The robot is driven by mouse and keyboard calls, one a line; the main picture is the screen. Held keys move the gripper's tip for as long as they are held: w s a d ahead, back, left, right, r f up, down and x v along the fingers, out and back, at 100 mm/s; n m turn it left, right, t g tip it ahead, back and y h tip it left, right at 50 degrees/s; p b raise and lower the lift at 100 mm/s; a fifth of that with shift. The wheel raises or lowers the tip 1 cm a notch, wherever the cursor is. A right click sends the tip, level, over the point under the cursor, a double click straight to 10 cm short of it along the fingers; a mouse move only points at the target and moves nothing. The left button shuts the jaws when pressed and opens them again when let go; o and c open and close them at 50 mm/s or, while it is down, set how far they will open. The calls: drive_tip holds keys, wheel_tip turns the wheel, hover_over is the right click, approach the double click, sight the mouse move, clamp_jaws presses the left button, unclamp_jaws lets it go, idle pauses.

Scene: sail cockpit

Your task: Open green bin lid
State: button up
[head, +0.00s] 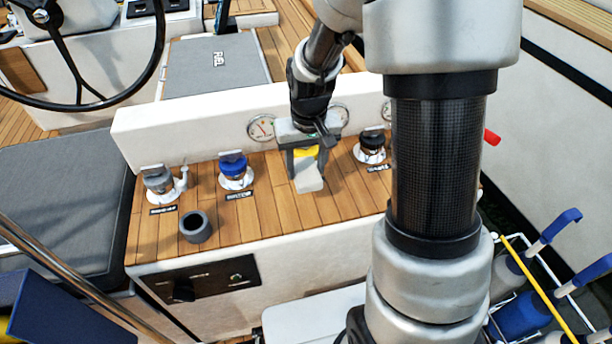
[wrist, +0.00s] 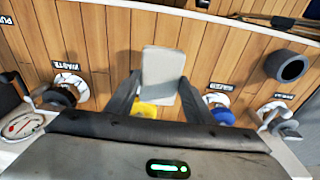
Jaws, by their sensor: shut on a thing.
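No green bin or green lid is recognisable in either view. My gripper (head: 306,168) is over the wooden top (head: 262,213) of the white console. Its fingers are shut on a light grey block with a yellow part (head: 309,179). In the wrist view my gripper (wrist: 160,88) has one finger on each side of this block (wrist: 163,67), with the yellow part close to the palm. I cannot tell whether the block touches the wood. My arm hides part of the console's right side.
A grey-capped fitting (head: 158,181), a blue-capped one (head: 234,168) and a dark-capped one (head: 371,146) flank the gripper. A dark grey cup (head: 196,227) stands in front. Gauges line the white backboard (head: 190,122). Blue-handled bottles (head: 520,313) stand in a rack at lower right.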

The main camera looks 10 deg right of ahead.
drive_tip(key=shift+r, duration=0.7)
drive_tip(key=shift+a+r, duration=0.2)
drive_tip(key=shift+a, duration=0.1)
drive_tip(key=shift+s+a+r, duration=0.1)
drive_tip(key=shift+a+r, duration=0.1)
drive_tip(key=shift+a, duration=0.8)
drive_tip(key=shift+a+f, duration=0.15)
wheel_tip(320, 180, down, 10)
drive_tip(key=b, duration=0.3)
drive_tip(key=shift+r, duration=0.2)
drive_tip(key=shift+f+b, duration=0.2)
drive_tip(key=shift+b, duration=0.1)
drive_tip(key=o, duration=1.1)
